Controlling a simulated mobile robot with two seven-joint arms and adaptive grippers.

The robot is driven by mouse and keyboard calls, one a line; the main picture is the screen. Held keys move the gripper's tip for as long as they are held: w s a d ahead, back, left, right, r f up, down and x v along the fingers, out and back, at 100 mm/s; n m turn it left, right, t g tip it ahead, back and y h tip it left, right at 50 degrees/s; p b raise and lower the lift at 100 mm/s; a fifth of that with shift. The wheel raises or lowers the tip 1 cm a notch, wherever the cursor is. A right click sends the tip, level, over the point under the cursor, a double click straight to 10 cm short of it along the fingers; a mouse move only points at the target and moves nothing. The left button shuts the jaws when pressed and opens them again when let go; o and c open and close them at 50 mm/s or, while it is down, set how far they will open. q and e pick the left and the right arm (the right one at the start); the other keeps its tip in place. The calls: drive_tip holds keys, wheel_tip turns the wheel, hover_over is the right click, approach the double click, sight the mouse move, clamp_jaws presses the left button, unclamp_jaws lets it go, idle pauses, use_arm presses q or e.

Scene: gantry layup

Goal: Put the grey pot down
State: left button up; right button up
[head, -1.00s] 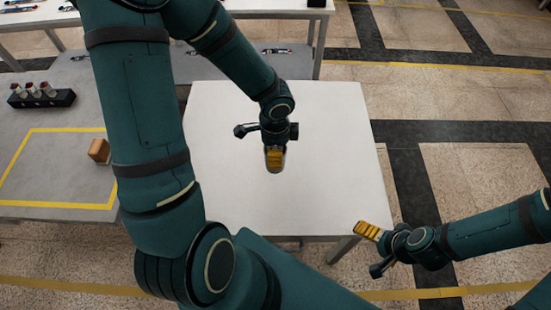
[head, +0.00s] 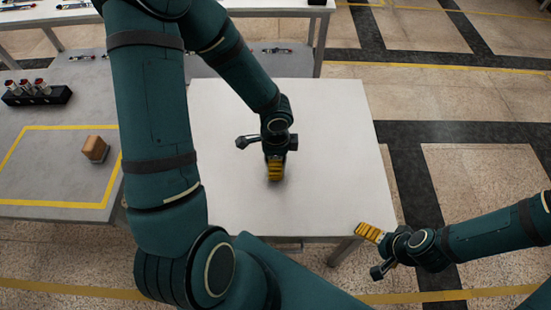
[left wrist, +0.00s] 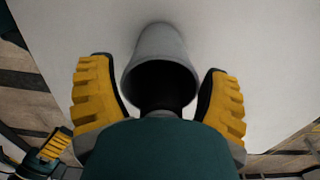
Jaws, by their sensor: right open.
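The grey pot (left wrist: 160,44) shows in the left wrist view, its dark open mouth facing the camera and its narrower end toward the white table top (head: 330,130). My left gripper (left wrist: 160,80) has one yellow-ribbed finger on each side of it, with narrow gaps between fingers and wall. In the head view my left gripper (head: 275,178) points down low over the middle of the table; the pot is mostly hidden there. Whether its base touches the table is hard to tell. My right gripper (head: 370,233) is open and empty by the table's front right corner.
A grey bench at the left has a yellow-taped outline (head: 60,203) with a brown block (head: 95,149) in it. A black rack (head: 37,95) with several red-topped vials stands behind. The white table is clear around my left gripper.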

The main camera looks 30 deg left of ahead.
use_arm(q)
drive_tip(key=shift+o, duration=0.4)
drive_tip(key=shift+r, duration=0.2)
wheel_tip(320, 180, up, 10)
drive_tip(key=p, duration=0.5)
drive_tip(key=shift+r, duration=0.25)
drive_tip(key=shift+r+p, duration=0.3)
drive_tip(key=shift+r, duration=0.3)
drive_tip(key=s+d+f+n+h, duration=0.1)
drive_tip(key=d+f+n, duration=0.3)
drive_tip(key=s+d+f+n+t+h, duration=0.1)
drive_tip(key=s+d+f+n, duration=0.1)
drive_tip(key=d+f+n, duration=0.2)
drive_tip(key=s+d+f+n+h, duration=0.1)
drive_tip(key=d+f+n+h, duration=0.1)
drive_tip(key=d+f+n, duration=0.2)
drive_tip(key=shift+s+d+f+n, duration=0.15)
drive_tip(key=shift+d+f, duration=0.25)
drive_tip(key=shift+d, duration=0.2)
drive_tip(key=shift+s+d+f+n, duration=0.15)
drive_tip(key=shift+d+f, duration=0.2)
drive_tip(key=shift+d, duration=0.2)
drive_tip(key=shift+a+f+n+t, duration=0.15)
drive_tip(key=shift+f+n+t, duration=0.15)
drive_tip(key=shift+f+n, duration=0.15)
